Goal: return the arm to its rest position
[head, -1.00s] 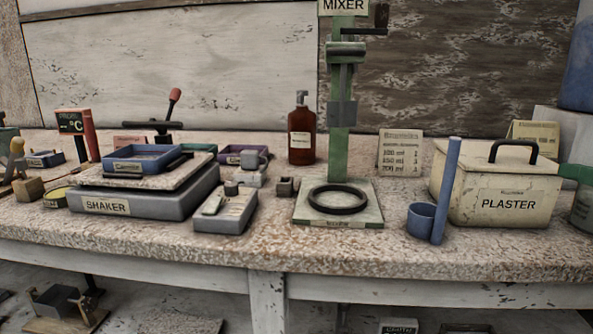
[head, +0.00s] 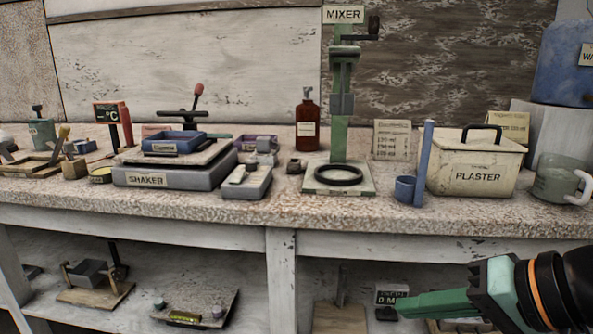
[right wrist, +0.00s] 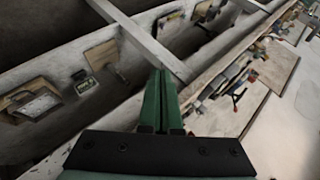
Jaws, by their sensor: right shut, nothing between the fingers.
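My right gripper (head: 412,306) comes in from the right at the lower right of the head view, in front of the lower shelf and below the tabletop level. Its green fingers point left and are shut with nothing between them. In the right wrist view the gripper (right wrist: 161,82) shows its two green fingers side by side and touching, pointing at the shelf and table frame. The fingers hold nothing. My left gripper is not in any view.
The workbench (head: 240,213) holds a shaker (head: 185,172), a green mixer stand (head: 340,120), a plaster bin (head: 472,165), a blue scoop (head: 421,165) and a pale green jug (head: 555,182). The lower shelf (head: 130,260) carries boards and small items. The bench's front edge lies above my right gripper.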

